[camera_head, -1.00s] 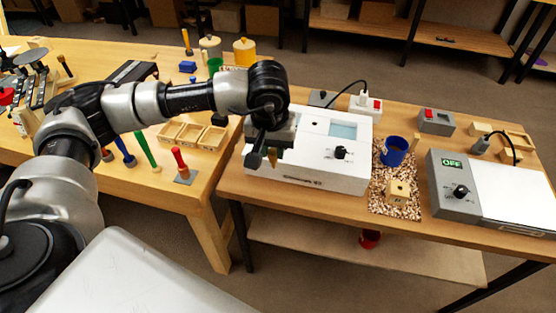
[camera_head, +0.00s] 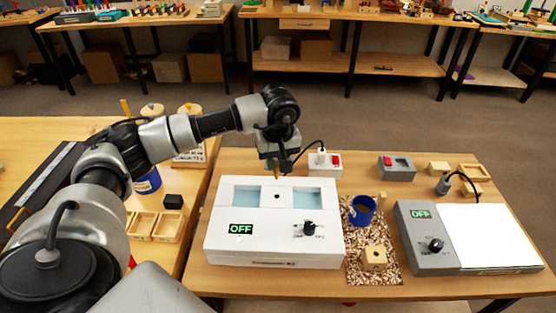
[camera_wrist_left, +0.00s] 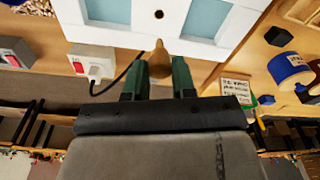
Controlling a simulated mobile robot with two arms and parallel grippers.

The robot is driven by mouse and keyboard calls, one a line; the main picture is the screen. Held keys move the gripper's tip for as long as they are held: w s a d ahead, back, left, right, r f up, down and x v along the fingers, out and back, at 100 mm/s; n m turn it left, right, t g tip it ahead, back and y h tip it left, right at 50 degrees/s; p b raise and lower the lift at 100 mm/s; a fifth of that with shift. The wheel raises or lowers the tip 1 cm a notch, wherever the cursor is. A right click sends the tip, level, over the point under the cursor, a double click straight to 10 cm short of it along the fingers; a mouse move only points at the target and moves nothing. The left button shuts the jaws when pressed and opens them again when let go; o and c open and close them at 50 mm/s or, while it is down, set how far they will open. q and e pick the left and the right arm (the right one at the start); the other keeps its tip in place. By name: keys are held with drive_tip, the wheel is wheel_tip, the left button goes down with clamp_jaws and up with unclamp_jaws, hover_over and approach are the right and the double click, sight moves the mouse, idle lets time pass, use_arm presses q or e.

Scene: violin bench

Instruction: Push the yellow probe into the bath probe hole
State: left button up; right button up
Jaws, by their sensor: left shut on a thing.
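The bath is a white box (camera_head: 262,228) on the bench, with an OFF display, a knob and two pale blue windows. The bath probe hole (camera_head: 277,196) is a small dark spot between the windows; it also shows in the left wrist view (camera_wrist_left: 159,14). My left gripper (camera_head: 276,165) is above the bath's back edge, behind the hole. In the left wrist view its green fingers (camera_wrist_left: 159,78) are shut on a tan, tapered thing, apparently the yellow probe (camera_wrist_left: 159,59). Its tip points toward the hole and appears apart from it. My right gripper is not in view.
A white socket with a red switch (camera_head: 335,160) and a black cable stand behind the bath. A blue cup (camera_head: 361,209) and a wooden block (camera_head: 375,257) are on its right. A grey hotplate unit (camera_head: 424,237) reads OFF. Wooden trays (camera_head: 143,225) lie left.

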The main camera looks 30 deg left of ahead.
sight(277, 172)
use_arm(q)
drive_tip(key=shift+f, duration=0.1)
drive_tip(key=shift+f+b, duration=0.75)
drive_tip(key=shift+b, duration=0.1)
wheel_tip(277, 172, down, 4)
drive_tip(key=b, duration=0.3)
drive_tip(key=shift+f, duration=0.15)
drive_tip(key=shift+b, duration=0.5)
idle(0.9)
drive_tip(key=shift+f, duration=0.15)
drive_tip(key=shift+f+b, duration=0.35)
drive_tip(key=shift+b, duration=0.1)
